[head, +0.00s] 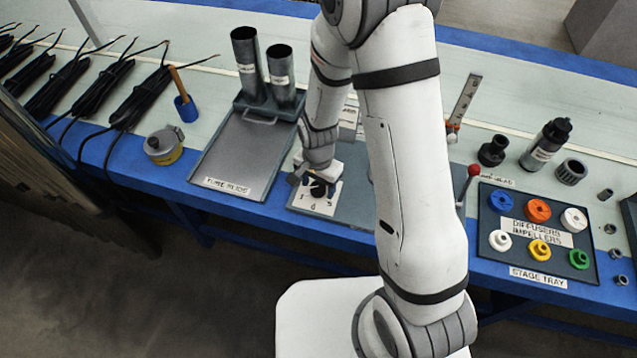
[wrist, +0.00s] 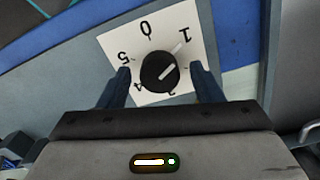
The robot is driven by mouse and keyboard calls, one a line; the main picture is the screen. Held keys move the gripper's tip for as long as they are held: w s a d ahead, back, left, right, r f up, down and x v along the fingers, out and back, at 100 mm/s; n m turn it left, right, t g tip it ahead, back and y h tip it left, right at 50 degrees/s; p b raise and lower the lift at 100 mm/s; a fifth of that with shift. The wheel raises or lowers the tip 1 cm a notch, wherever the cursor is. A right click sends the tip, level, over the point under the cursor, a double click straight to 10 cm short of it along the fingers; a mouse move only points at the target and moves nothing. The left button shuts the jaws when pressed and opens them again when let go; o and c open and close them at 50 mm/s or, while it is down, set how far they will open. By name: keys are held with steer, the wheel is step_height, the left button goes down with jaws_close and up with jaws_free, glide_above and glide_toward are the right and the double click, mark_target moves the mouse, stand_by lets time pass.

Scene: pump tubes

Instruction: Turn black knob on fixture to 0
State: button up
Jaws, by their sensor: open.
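The black knob (wrist: 158,73) sits on a white numbered dial card (wrist: 112,40), which appears upside down in the wrist view. The 0 is at the top of that view, 1 at upper right and 5 at left. My gripper (wrist: 160,69) is open, with one dark finger on each side of the knob and visible gaps between. In the head view, the knob (head: 318,190) is partly hidden under my gripper, and the card (head: 316,206) shows below it.
A grey tray (head: 235,158) with two upright metal tubes (head: 262,65) stands left of the fixture. A red-balled lever (head: 473,171) and a stage tray (head: 490,258) of coloured parts are at right. Black cables (head: 95,85) lie at far left.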

steer(key=c, duration=1)
steer(key=shift+n, duration=0.3)
steer(key=n+b, duration=0.1)
steer(key=n, duration=0.4)
steer(key=shift+f+n+b, duration=0.1)
steer(key=shift+n+b, duration=0.2)
steer(key=n+b, duration=0.1)
steer(key=n, duration=0.4)
steer(key=shift+s+n, duration=0.1)
steer(key=shift+n, duration=0.2)
steer(key=o, duration=1)
